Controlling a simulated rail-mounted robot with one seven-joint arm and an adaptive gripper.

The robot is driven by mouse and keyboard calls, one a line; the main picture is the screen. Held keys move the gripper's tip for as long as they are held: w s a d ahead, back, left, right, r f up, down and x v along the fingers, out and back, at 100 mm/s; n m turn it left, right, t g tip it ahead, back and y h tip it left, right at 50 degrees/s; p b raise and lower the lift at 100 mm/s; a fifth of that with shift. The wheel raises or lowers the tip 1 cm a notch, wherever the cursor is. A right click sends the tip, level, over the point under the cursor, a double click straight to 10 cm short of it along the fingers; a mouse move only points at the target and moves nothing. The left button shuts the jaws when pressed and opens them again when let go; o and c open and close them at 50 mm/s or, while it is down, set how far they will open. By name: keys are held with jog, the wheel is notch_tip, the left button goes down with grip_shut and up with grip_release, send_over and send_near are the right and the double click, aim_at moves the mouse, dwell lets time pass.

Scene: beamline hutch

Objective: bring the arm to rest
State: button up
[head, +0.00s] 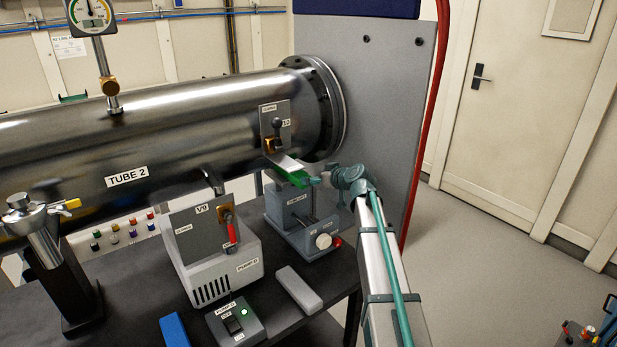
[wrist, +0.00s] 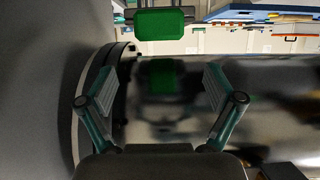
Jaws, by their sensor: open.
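My arm rises from the lower right in the head view, with my teal gripper (head: 312,181) at the right end of the steel tube marked TUBE 2 (head: 190,120). In the wrist view my gripper (wrist: 158,92) has its two fingers well apart, with nothing between them. The tube's shiny side (wrist: 270,100) lies behind the fingers, and its dark flange shows at left. A green plate (wrist: 160,25) shows beyond the fingertips; a green patch is mirrored in the tube. In the head view a green piece (head: 290,175) is close to my gripper; whether they touch I cannot tell.
A valve plate with a lever (head: 276,128) is on the tube above my gripper. A grey stand with a white knob (head: 323,241) is below it. Pump box V9 (head: 208,250) stands left on the dark bench.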

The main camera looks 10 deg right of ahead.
jog(key=s+d+b, duration=0.2)
jog(key=s+d, duration=0.2)
jog(key=s, duration=0.5)
jog(key=shift+d+r+b, duration=0.15)
jog(key=shift+r+b, duration=0.25)
dwell(0.6)
